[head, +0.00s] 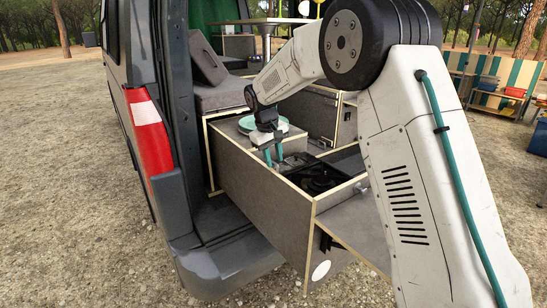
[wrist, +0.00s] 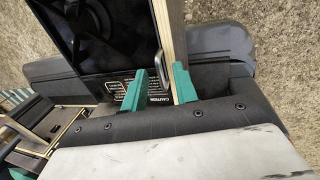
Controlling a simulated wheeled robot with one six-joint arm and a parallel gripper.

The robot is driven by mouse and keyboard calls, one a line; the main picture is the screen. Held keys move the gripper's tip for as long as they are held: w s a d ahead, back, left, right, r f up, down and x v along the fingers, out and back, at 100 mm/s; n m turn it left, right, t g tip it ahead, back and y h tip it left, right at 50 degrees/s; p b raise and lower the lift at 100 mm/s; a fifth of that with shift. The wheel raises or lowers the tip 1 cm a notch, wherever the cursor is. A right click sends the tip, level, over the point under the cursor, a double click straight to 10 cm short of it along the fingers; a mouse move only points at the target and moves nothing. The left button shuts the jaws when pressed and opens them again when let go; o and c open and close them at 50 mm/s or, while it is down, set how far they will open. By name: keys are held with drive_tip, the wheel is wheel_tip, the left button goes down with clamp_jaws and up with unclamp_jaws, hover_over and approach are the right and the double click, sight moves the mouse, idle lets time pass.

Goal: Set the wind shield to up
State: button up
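A black stove (head: 318,180) sits in the pulled-out drawer box at the van's rear. In the wrist view its dark glossy surface (wrist: 95,50) has a printed caution label. A short metal loop (wrist: 159,63) stands at its edge near the fingertips; I cannot tell whether it belongs to the wind shield. No raised shield shows clearly, and its hinge and outline cannot be made out. My gripper (head: 273,156) points down over the far side of the drawer box. Its two green fingers (wrist: 158,87) are apart, with the drawer's wooden edge seen between them; contact is unclear.
The grey drawer box (head: 265,205) has pale wooden rims. A cushioned seat (head: 220,94) and the van's bumper (head: 225,262) are to the left. Open gravel lies around.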

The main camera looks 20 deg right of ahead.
drive_tip(key=shift+c, duration=0.3)
clamp_jaws()
wheel_tip(320, 180, up, 12)
drive_tip(key=shift+r, duration=0.25)
drive_tip(key=shift+o, duration=0.3)
unclamp_jaws()
drive_tip(key=shift+r, duration=0.1)
wheel_tip(320, 180, up, 8)
drive_tip(key=a, duration=0.1)
drive_tip(key=shift+s+a+f, duration=0.2)
drive_tip(key=shift+s+f, duration=0.05)
